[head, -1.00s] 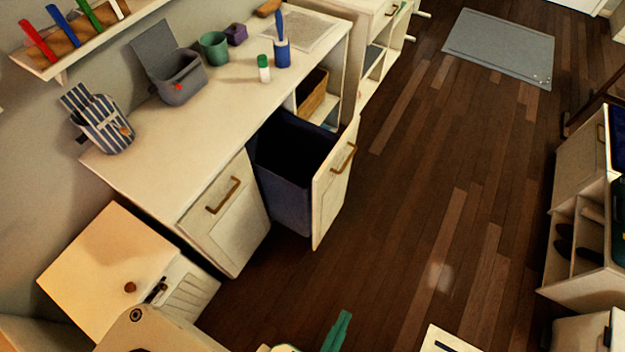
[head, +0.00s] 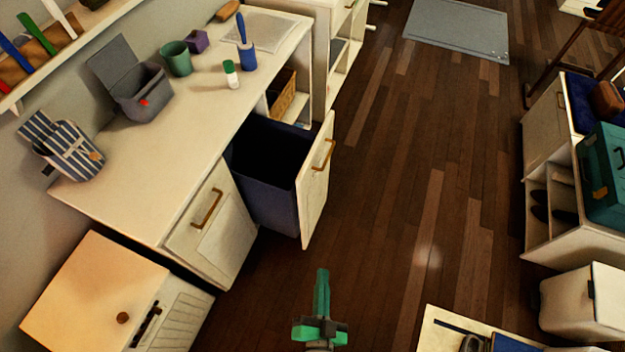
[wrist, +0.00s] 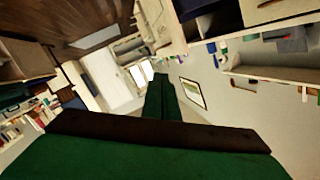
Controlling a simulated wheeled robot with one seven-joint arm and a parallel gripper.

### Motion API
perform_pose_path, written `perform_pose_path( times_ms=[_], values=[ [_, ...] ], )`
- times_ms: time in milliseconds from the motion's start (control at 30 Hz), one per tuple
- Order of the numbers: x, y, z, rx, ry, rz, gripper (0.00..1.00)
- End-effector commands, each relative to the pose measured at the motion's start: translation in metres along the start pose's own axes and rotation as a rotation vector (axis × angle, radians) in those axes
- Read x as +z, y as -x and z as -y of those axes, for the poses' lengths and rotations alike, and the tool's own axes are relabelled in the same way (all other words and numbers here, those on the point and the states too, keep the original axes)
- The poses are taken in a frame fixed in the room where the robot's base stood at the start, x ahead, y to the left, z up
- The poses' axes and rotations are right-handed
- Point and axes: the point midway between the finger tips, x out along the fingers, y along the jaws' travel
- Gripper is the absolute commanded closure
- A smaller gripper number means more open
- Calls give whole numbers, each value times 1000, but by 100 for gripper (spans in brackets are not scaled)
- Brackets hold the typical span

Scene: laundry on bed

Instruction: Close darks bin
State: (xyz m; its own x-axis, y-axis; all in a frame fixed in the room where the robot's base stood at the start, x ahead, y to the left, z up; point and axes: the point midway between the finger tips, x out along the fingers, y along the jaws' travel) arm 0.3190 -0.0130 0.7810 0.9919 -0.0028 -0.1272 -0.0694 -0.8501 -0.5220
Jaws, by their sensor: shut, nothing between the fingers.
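The darks bin (head: 268,190) is a dark blue, open-topped bin in a pull-out drawer under the counter. It stands pulled out, with its cream front panel (head: 316,185) and brass handle (head: 323,156) facing right over the floor. My green gripper (head: 322,275) is in the lower middle of the head view, in front of and below the bin, apart from the panel. Its fingers are together and empty. In the wrist view the closed fingers (wrist: 160,95) point at the far room; I cannot make out the bin there.
A closed cream cabinet door (head: 212,222) is left of the bin. The counter (head: 160,170) carries a grey box (head: 143,95), cups and a striped bag (head: 65,145). Dark wooden floor (head: 390,180) is clear right of the bin. Shelves with a teal case (head: 608,180) stand at right.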

Motion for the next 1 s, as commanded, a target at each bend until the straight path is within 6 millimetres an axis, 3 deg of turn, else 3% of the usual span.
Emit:
perform_pose_path(
  times_ms=[33,200,500,700,1000],
  values=[
    [6,-21,-4,-10,-74,-17,100],
    [23,-85,-19,-30,-359,-57,100],
    [40,-196,-23,-69,-823,-110,100],
    [43,-235,-19,-81,-988,-123,100],
    [40,-263,-18,-85,-1022,-127,100]
  ],
)
